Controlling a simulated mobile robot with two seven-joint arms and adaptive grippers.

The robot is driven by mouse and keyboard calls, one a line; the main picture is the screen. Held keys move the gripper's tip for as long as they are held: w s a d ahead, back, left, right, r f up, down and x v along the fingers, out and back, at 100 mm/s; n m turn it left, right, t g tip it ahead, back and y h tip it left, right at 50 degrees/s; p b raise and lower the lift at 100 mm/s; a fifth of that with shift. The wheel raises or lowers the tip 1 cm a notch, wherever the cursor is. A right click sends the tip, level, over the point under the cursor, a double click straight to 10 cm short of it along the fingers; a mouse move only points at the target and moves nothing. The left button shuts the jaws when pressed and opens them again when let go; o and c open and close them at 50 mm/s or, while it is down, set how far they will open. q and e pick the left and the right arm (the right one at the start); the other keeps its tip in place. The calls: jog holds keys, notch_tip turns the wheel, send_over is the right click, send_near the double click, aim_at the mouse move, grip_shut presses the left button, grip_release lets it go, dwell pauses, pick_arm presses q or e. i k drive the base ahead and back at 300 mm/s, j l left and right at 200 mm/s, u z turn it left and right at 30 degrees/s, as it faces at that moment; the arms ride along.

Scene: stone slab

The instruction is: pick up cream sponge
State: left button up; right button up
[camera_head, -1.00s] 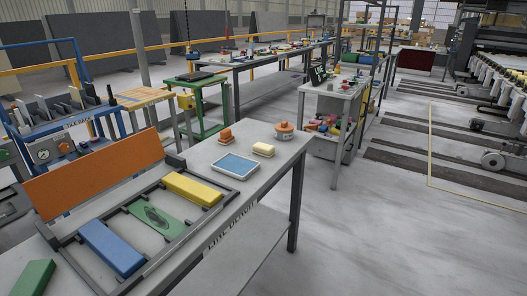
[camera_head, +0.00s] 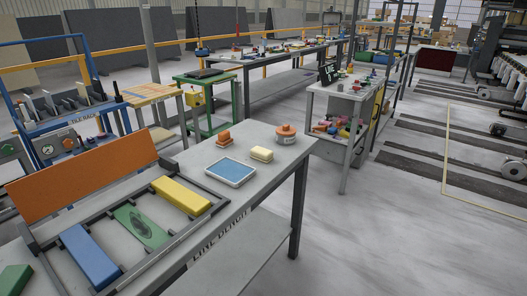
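The cream sponge (camera_head: 261,154) is a small pale block on the grey bench (camera_head: 251,189), in the middle of the head view. It lies between an orange block (camera_head: 224,139) on its left and a round orange-topped container (camera_head: 286,133) on its right. A shallow tray with a blue inside (camera_head: 230,171) lies just in front of it. Neither of my grippers shows in the head view.
A dark frame on the bench holds yellow (camera_head: 181,194), green (camera_head: 140,226) and blue (camera_head: 90,256) slabs, with an orange board (camera_head: 85,176) behind. A cluttered table (camera_head: 333,95) stands beyond. The floor (camera_head: 385,235) right of the bench is clear.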

aim_at(261, 154)
jog(key=i+l+u, duration=0.1)
jog(key=l, duration=0.25)
jog(key=i+l+u, duration=0.1)
jog(key=i+l, duration=0.15)
jog(key=i+l+u, duration=0.1)
jog(key=l, duration=0.4)
jog(key=i+l+u, duration=0.1)
jog(key=l, duration=0.25)
jog(key=i+l+u, duration=0.1)
jog(key=i+l, duration=0.15)
jog(key=l, duration=0.15)
